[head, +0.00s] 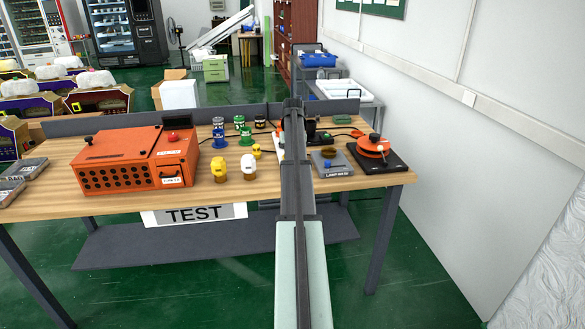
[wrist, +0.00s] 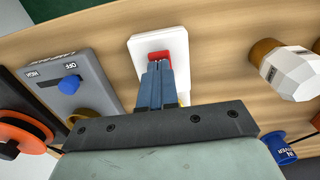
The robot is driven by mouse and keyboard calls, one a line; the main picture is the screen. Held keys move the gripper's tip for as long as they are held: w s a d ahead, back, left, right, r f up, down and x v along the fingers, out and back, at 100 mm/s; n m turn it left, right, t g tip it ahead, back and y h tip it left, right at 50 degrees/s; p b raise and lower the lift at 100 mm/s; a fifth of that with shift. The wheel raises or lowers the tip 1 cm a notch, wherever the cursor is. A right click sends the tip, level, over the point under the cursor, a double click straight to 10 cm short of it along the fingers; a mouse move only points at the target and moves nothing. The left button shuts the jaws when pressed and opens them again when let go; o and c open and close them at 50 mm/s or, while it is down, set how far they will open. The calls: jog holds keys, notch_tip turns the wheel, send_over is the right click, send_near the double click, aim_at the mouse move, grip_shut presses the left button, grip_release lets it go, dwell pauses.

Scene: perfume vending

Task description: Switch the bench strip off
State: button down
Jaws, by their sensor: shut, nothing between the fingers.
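The bench strip (wrist: 143,43) is a white block lying on the wooden bench, at the upper middle of the wrist view. A red switch (wrist: 166,60) shows on it, partly covered by my fingers. My gripper (wrist: 156,68) is shut with nothing between its fingers. Its tips are over the strip, right at the red switch; I cannot tell whether they touch it. In the head view my arm hides most of the strip, and only a thin white edge (head: 281,147) shows beside it. The switch's position cannot be told.
A grey lamp box (wrist: 75,88) with a blue knob stands left of the strip in the wrist view. An orange-topped black unit (head: 373,146) is at the bench's right. White (head: 249,168) and yellow (head: 219,170) knobbed items and an orange case (head: 120,160) stand left of my arm.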

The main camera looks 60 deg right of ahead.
jog(key=shift+f, duration=1.05)
dwell(0.9)
jog(key=shift+r, duration=3.55)
